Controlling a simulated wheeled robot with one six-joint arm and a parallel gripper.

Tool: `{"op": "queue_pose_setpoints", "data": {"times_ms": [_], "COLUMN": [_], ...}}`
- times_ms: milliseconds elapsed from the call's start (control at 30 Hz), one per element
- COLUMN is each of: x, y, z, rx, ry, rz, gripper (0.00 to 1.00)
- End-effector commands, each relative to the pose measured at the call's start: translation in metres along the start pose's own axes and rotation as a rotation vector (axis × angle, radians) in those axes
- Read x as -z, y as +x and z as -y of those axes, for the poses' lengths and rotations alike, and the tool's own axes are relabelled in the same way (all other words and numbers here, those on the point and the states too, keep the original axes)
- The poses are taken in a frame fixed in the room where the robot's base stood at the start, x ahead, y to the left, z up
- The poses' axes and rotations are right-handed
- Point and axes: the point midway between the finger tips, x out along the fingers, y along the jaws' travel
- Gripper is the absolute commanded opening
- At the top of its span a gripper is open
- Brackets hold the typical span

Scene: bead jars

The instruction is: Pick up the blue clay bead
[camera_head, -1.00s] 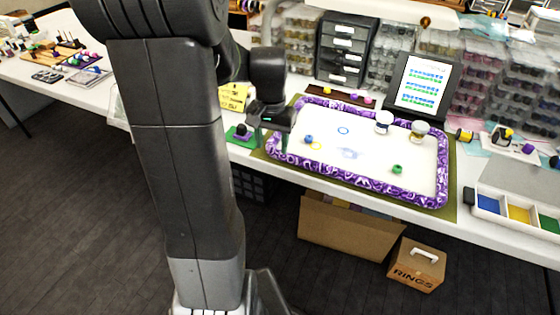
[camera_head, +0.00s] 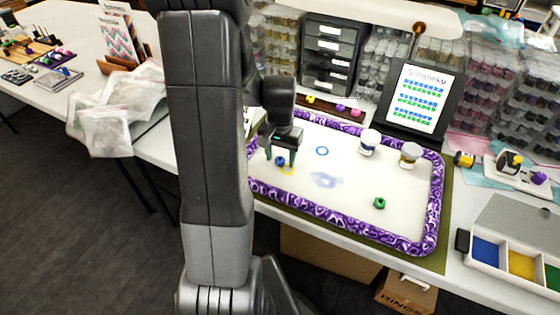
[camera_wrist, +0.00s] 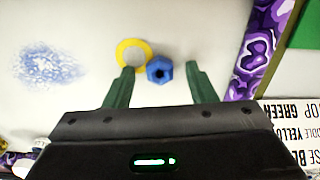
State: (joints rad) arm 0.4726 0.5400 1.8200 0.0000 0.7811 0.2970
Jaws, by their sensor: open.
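The blue clay bead (camera_head: 280,161) lies on the white floor of the purple-rimmed tray (camera_head: 330,218), near its left side. In the wrist view the blue bead (camera_wrist: 159,69) is faceted with a dark hole, and it sits between the fingertips of my gripper (camera_wrist: 160,72), touching or very close to a yellow ring mark (camera_wrist: 122,50). My gripper (camera_head: 283,158) is open above the bead, its green fingers apart on either side. I cannot tell how high the fingertips are above the tray.
A green bead (camera_head: 379,202) lies in the tray's right half. Two small jars, one with a white lid (camera_head: 369,138) and one yellowish (camera_head: 410,152), stand at the tray's back. A blue ring mark (camera_head: 322,151) is near the middle. A tablet (camera_head: 422,95) stands behind.

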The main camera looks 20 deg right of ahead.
Motion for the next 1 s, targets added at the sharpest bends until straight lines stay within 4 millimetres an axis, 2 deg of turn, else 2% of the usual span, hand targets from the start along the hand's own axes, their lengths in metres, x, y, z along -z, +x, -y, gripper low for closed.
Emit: {"op": "queue_pose_setpoints", "data": {"times_ms": [67, 300, 533, 633, 767, 1000], "x": [0.0, 0.0, 0.0, 0.0, 0.001, 0.001], "y": [0.0, 0.0, -0.001, -0.007, -0.028, -0.077], "z": [0.0, 0.0, 0.0, 0.0, 0.0, 0.0], "rx": [0.0, 0.0, 0.0, 0.0, 0.001, 0.001], "ry": [0.0, 0.0, 0.0, 0.0, 0.0, 0.0], "rz": [0.0, 0.0, 0.0, -0.001, -0.005, -0.005], "gripper": [0.49, 0.04, 0.03, 0.03, 0.03, 0.03]}}
